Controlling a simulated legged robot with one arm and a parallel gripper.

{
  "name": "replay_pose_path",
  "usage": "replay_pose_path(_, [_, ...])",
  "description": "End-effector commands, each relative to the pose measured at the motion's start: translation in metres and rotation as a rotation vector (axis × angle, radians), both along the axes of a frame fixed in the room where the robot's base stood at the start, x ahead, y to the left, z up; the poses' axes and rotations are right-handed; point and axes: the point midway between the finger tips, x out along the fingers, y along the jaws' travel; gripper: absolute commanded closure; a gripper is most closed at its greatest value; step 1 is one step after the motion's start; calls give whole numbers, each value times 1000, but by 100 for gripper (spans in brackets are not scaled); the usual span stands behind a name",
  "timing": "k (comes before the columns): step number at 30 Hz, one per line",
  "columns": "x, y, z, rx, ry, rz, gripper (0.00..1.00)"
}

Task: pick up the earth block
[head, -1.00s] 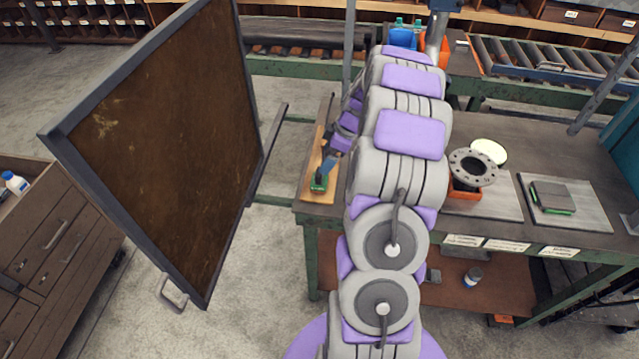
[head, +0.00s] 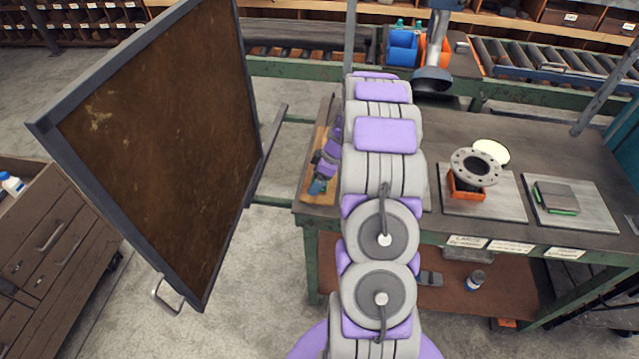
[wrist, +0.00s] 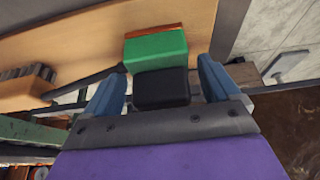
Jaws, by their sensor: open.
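The earth block is most likely the green block (wrist: 155,50) with an orange-brown edge, resting on a pale wooden board (wrist: 60,40) in the wrist view. My gripper (wrist: 160,70) is open, its two blue fingers spread. The block lies just beyond the fingertips, roughly centred between them, and I cannot tell whether any finger touches it. A black piece (wrist: 162,88) sits between the fingers, in front of the block. In the head view my gripper (head: 317,186) is low over the near end of the wooden board (head: 312,165), and the block is hidden there.
The board lies along the left edge of the workbench (head: 560,152). A flanged pipe (head: 476,166) in an orange holder and a grey-green block (head: 556,198) stand on plates at right. A large framed brown panel (head: 160,150) stands left of the bench.

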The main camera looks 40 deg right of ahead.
Motion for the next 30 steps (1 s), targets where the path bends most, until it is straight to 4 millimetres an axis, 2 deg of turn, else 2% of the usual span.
replay_pose_path(4, [0, 0, 1, -1, -1, 0, 13])
replay_pose_path(21, [0, 0, 1, -1, -1, 0, 67])
replay_pose_path(29, [0, -1, 2, -1, -1, 0, 67])
replay_pose_path(30, [0, -1, 4, -1, -1, -1, 74])
